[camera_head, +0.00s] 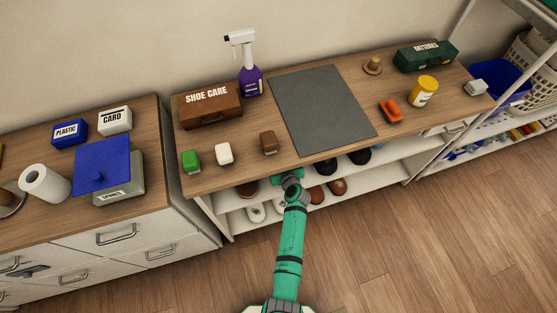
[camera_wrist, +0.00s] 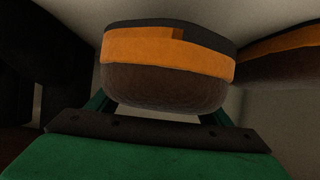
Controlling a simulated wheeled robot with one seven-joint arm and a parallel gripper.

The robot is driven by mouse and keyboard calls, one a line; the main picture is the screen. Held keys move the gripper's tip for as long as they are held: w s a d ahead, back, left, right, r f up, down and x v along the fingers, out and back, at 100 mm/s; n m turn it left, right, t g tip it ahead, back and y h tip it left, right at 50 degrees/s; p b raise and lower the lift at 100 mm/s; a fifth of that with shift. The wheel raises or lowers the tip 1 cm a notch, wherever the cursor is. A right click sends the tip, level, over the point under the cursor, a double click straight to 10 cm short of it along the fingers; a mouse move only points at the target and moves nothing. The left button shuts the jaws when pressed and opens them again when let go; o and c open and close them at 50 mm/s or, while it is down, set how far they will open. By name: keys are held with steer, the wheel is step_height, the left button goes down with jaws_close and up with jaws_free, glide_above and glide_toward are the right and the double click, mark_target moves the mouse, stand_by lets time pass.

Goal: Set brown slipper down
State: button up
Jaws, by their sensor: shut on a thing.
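My gripper (camera_head: 289,177) reaches in under the front edge of the wooden top, at the shelf level of the shoe bench. In the wrist view a brown slipper (camera_wrist: 165,85), with an orange band and a dark edge, sits between the green fingers, which are shut on it. The fingertips are hidden by the slipper. A matching brown and orange slipper (camera_wrist: 278,58) is close by on the right. In the head view the held slipper is hidden by my gripper and the bench top. I cannot tell whether it touches the shelf.
Brown shoes (camera_head: 337,187) and white slippers (camera_head: 256,212) stand on the shelves around my arm. Black shoes (camera_head: 359,156) stand further right. The bench top overhangs my gripper and bears a shoe care box (camera_head: 210,110), a grey mat (camera_head: 320,110) and brushes. The floor in front is clear.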

steer(key=shift+w+f, duration=0.35)
steer(key=shift+w, duration=0.05)
step_height(320, 180, down, 3)
steer(key=shift+f, duration=0.1)
steer(key=shift+a, duration=0.15)
steer(key=o, duration=1.2)
steer(key=shift+s, duration=0.1)
steer(key=shift+c, duration=0.2)
